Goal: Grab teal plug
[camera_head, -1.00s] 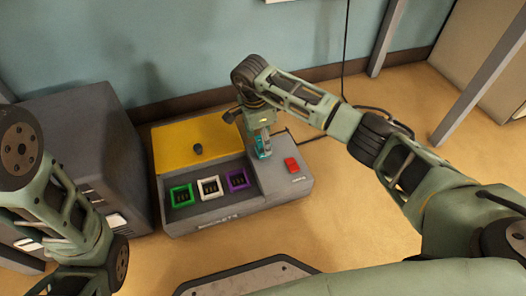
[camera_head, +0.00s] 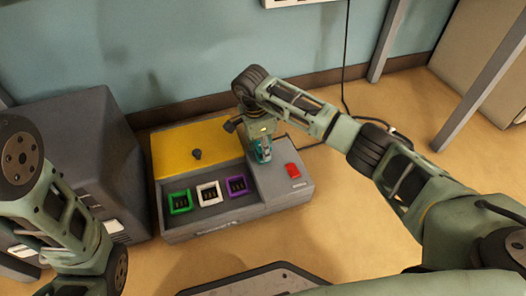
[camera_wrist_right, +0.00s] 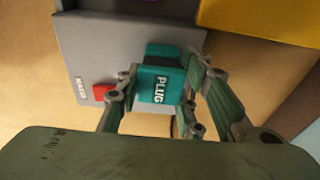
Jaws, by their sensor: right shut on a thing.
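The teal plug (camera_wrist_right: 160,84), lettered "PLUG", is between the fingers of my right gripper (camera_wrist_right: 160,105) in the right wrist view. The gripper is shut on it. In the head view the right gripper (camera_head: 262,145) points down over the right part of a grey box (camera_head: 290,203), with the teal plug (camera_head: 263,153) at its fingertips. I cannot tell whether the plug touches the box. My left arm is at the left edge of the head view; its gripper is out of view.
A dark grey cabinet (camera_head: 80,125) stands left. Floor is clear at the right.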

